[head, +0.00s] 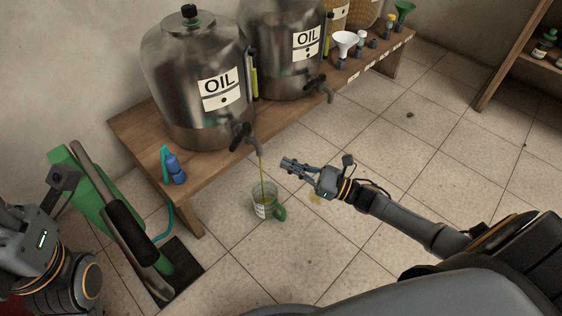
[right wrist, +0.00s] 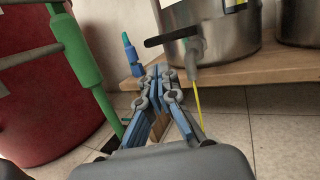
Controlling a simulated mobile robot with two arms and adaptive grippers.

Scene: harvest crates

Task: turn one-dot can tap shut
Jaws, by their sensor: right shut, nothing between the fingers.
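The one-dot oil can (head: 190,85) is a steel drum on the wooden bench. Its tap (head: 246,138) has a black lever and a grey spout. A thin yellow stream runs from the spout into a jug (head: 266,205) with a green handle on the floor. In the right wrist view the tap (right wrist: 193,50) is just beyond my fingers, its black lever lying sideways. My right gripper (head: 284,163) is shut and empty, right of the stream and below the tap, apart from both. Part of my left gripper (head: 35,240) shows at the lower left; its fingers are not visible.
A two-dot oil can (head: 280,50) with its own tap stands further along the bench (head: 130,130). A blue bottle (head: 175,168) stands on the near bench end. A green frame (head: 85,180) stands at left. Funnels (head: 345,42) are at the far end. Floor at right is open.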

